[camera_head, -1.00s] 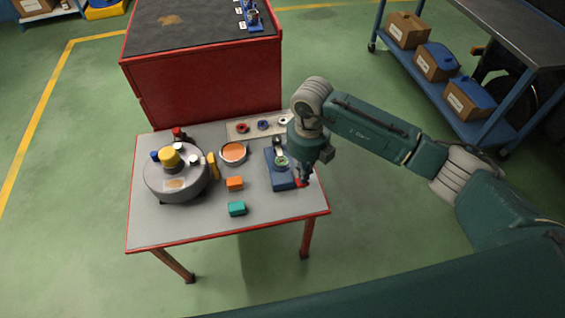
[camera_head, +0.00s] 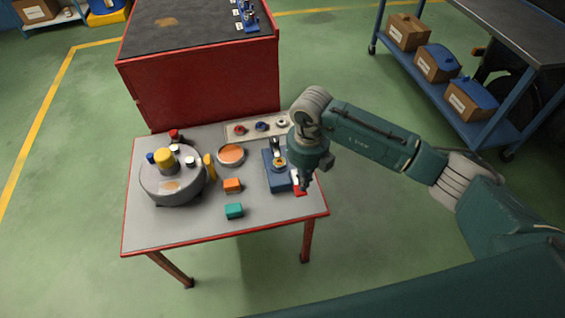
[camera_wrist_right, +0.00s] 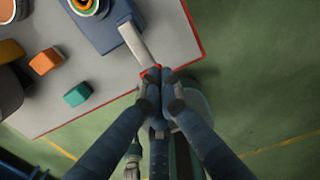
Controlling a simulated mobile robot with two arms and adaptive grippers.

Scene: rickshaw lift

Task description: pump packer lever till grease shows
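The packer (camera_head: 276,180) is a blue block at the right side of the small grey-topped table. It carries a round part (camera_head: 279,163) with a yellow-orange middle; its coloured rings (camera_wrist_right: 84,5) are cut off at the top of the right wrist view. The packer lever (camera_wrist_right: 136,44) is a pale flat bar reaching past the table edge, with a red end. My right gripper (camera_wrist_right: 158,76) has its fingers closed together around that red end, which they mostly hide. My left gripper is in neither view.
On the table (camera_head: 200,228) are a round grey drum (camera_head: 172,187), an orange dish (camera_head: 231,154), an orange block (camera_head: 232,185), a teal block (camera_head: 234,211) and a parts strip (camera_head: 245,131). A red cabinet (camera_head: 205,85) stands behind.

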